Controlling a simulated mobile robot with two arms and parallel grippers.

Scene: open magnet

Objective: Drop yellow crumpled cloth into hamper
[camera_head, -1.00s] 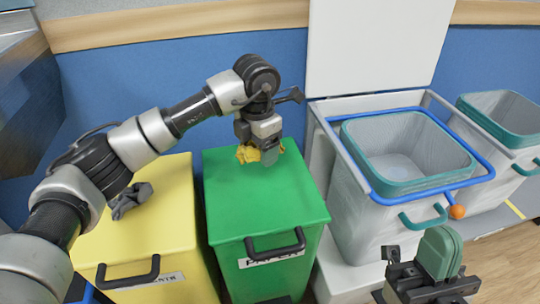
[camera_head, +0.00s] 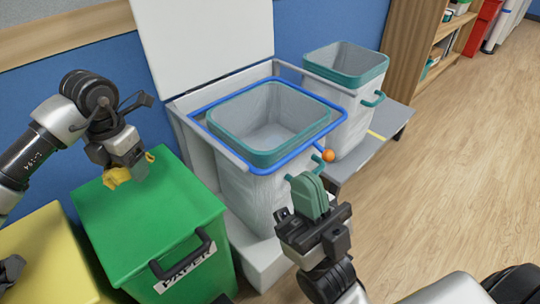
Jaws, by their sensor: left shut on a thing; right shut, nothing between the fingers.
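The yellow crumpled cloth (camera_head: 117,177) is held in my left gripper (camera_head: 133,172), which is shut on it above the green lidded bin. A grey hamper with a teal rim (camera_head: 262,158) stands right of the green bin, inside a blue-edged frame, with its lid raised and its inside looking empty. A second grey hamper with a teal rim (camera_head: 345,82) stands behind it to the right. Which hamper is meant cannot be told. My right gripper (camera_head: 309,196) is shut with nothing between its fingers, in front of the nearer hamper.
The green bin (camera_head: 140,222) has a closed lid and a black handle. An orange ball (camera_head: 328,155) sits at the blue frame's corner. A wooden shelf (camera_head: 415,40) stands behind; floor is clear at right.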

